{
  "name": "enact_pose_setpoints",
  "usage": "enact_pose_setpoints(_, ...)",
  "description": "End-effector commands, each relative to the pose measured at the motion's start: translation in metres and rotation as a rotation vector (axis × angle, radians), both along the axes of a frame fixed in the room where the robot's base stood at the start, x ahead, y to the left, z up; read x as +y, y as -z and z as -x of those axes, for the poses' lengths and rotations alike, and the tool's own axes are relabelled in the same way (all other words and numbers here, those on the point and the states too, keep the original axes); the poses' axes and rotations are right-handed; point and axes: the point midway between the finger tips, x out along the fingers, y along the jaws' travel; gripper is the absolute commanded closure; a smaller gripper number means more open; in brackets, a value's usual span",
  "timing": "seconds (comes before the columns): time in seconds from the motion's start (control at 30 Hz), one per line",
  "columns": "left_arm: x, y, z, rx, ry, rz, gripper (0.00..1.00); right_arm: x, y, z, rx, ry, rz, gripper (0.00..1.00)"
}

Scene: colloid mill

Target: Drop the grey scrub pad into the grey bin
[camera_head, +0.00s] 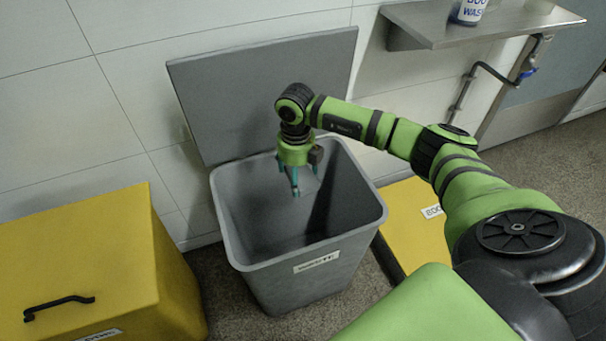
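The grey bin (232,228) stands upright on the floor in the middle of the head view. Its grey lid (262,90) is raised against the wall behind it, and a white label is on its front. My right gripper (300,185) hangs over the bin's opening with its teal fingers pointing down. A faint grey patch shows by the fingers; I cannot tell whether it is the scrub pad or the bin's inner wall. I cannot make out the grey scrub pad for sure anywhere. The bin's floor is in shadow. My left gripper is not in view.
A yellow lidded bin (100,250) with a black handle stands at the left. Another yellow bin (415,215) stands at the right, partly behind my arm.

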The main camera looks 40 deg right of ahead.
Motion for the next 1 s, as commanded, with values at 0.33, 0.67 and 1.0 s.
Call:
enact_pose_setpoints(0.33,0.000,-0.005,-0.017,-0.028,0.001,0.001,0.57,0.000,0.001,0.000,0.000,0.000,0.000,0.11)
enact_pose_setpoints(0.67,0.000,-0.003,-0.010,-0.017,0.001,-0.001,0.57,0.000,0.001,0.000,0.000,0.000,0.000,0.00)
enact_pose_setpoints(1.0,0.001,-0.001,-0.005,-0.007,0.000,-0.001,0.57,-0.001,-0.031,-0.001,-0.005,-0.001,0.001,0.00)
